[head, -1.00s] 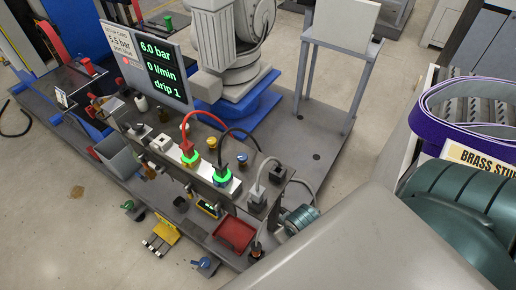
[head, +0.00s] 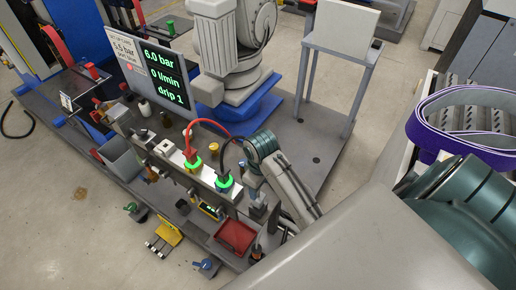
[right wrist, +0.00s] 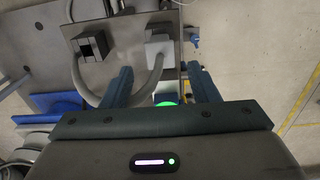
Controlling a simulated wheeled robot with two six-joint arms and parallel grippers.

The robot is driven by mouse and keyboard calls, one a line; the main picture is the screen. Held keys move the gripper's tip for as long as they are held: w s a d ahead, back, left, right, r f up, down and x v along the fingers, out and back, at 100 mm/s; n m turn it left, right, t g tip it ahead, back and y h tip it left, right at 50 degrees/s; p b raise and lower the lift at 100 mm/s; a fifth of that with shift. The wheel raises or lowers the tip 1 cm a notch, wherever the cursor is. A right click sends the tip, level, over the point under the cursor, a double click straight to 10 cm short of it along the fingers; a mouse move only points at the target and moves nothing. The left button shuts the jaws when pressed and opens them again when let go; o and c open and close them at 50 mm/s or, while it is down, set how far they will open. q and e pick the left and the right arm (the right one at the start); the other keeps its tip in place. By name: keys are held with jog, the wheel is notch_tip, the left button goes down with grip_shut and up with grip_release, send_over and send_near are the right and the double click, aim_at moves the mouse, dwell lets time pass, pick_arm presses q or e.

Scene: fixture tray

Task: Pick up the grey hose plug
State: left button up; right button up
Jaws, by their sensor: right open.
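The grey hose plug (right wrist: 160,46) is a light grey block with a grey hose (right wrist: 153,82). In the right wrist view it lies just beyond the fingertips, roughly between them. My right gripper (right wrist: 158,70) is open with nothing held, its blue fingers spread on either side of the hose. In the head view my right arm and gripper (head: 256,192) cover most of the plug's place at the right end of the bench rail. I cannot tell from there how close the fingers are. My left gripper is not in view.
A dark socket block (right wrist: 91,45) stands beside the plug. Red-hose (head: 192,161) and black-hose (head: 224,181) plugs with lit green rings sit on the rail close by. A red tray (head: 236,236) lies in front. A display (head: 160,70) stands behind.

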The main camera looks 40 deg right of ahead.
aim_at(258, 199)
jog(key=shift+w+f, duration=0.1)
jog(key=shift+w, duration=0.35)
notch_tip(258, 199, down, 2)
jog(key=shift+f+b, duration=0.2)
jog(key=shift+b, duration=0.95)
jog(key=shift+s+f, duration=0.15)
jog(key=shift+f, duration=0.1)
jog(key=shift+f+p, duration=0.5)
jog(key=shift+f, duration=0.4)
jog(key=shift+f+p, duration=0.45)
jog(key=shift+f, duration=0.1)
notch_tip(258, 199, down, 4)
jog(key=shift+r+p, duration=0.25)
jog(key=shift+p, duration=0.55)
jog(key=shift+f, duration=0.45)
jog(key=c, duration=0.9)
